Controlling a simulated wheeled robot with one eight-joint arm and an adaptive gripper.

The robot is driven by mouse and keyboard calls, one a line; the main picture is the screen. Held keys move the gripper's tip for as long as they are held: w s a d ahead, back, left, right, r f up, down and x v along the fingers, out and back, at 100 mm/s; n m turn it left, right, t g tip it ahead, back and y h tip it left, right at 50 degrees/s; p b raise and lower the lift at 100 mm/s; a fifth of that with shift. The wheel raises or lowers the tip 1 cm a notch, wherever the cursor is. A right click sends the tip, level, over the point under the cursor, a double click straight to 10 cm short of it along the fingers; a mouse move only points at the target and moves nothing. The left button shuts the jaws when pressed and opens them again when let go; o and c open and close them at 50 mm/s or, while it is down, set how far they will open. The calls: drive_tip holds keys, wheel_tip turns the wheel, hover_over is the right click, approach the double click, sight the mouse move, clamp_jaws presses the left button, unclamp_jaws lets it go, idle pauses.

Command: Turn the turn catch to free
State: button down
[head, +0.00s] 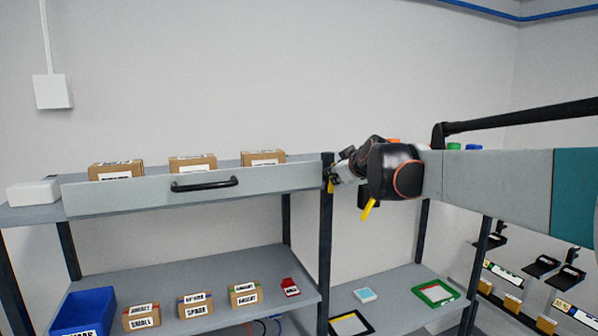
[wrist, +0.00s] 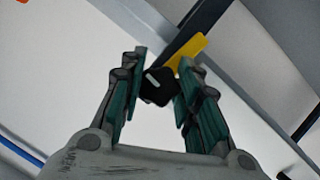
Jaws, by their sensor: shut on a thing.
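The turn catch shows in the wrist view as a black knob (wrist: 158,88) with a white line on it, between my fingers. A yellow tab (wrist: 187,52) lies just beyond the knob by the right fingertip. My gripper (wrist: 163,60) is shut on the knob, with a green-padded finger on each side. In the head view my gripper (head: 337,176) is at the dark post at the right end of the drawer front. A small yellow piece (head: 331,186) shows there. My wrist and fingers hide most of the catch in that view.
The grey drawer front (head: 120,193) with a black handle (head: 204,184) is left of my gripper, with several boxes behind it. A lower shelf (head: 190,283) holds a blue bin (head: 84,312) and labelled boxes. A black bar (head: 520,117) is at the right.

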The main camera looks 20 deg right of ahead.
drive_tip(key=c, duration=1.2)
unclamp_jaws()
drive_tip(key=shift+w, duration=0.1)
wheel_tip(320, 180, up, 9)
drive_tip(key=shift+r, duration=0.1)
drive_tip(key=shift+a+r, duration=0.1)
drive_tip(key=shift+r, duration=0.3)
drive_tip(key=shift+c, duration=0.4)
